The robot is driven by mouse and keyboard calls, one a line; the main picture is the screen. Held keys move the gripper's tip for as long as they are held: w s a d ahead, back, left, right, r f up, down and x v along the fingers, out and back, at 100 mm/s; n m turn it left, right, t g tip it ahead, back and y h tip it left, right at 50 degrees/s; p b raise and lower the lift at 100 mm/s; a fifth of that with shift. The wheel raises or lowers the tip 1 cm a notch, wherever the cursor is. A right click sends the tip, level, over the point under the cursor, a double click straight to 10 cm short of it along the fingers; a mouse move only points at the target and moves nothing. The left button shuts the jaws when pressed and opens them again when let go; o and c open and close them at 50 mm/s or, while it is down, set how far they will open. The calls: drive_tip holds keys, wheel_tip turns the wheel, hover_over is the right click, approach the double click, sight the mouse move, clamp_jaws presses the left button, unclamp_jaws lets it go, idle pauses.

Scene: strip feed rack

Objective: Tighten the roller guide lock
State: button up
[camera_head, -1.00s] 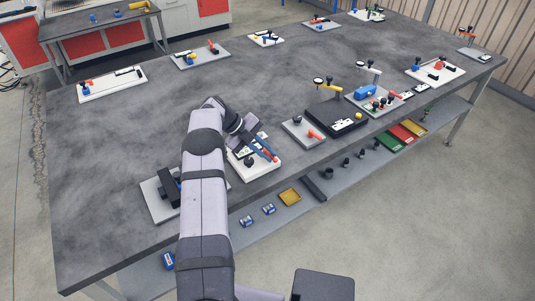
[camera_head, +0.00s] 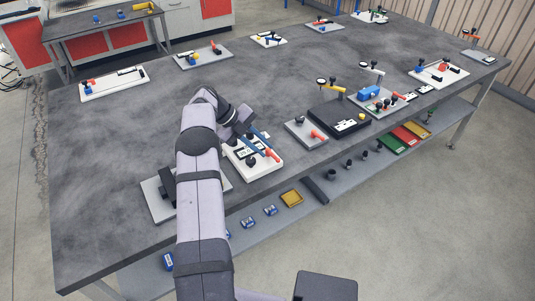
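A white fixture plate (camera_head: 252,168) sits near the front edge of the bench. It carries a blue strip (camera_head: 260,141), an orange-red handle (camera_head: 272,155) and black knobs (camera_head: 250,162). I cannot tell which of these parts is the roller guide lock. My gripper (camera_head: 246,121) is at the back edge of this plate, seemingly above it and clear of the handle. Its fingers are too small and dark to tell open from shut. My arm hides the left side of the plate and part of a grey plate (camera_head: 157,200) with a black block.
To the right are a grey plate with a red handle (camera_head: 318,135), a black base (camera_head: 340,121) with a yellow-topped post, and a plate with a blue block (camera_head: 370,92). More fixtures line the bench's far side. The bench middle (camera_head: 270,75) is clear. A lower shelf holds coloured trays (camera_head: 291,198).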

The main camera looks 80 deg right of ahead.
drive_tip(key=shift+b+v, duration=0.35)
drive_tip(key=shift+v, duration=1.35)
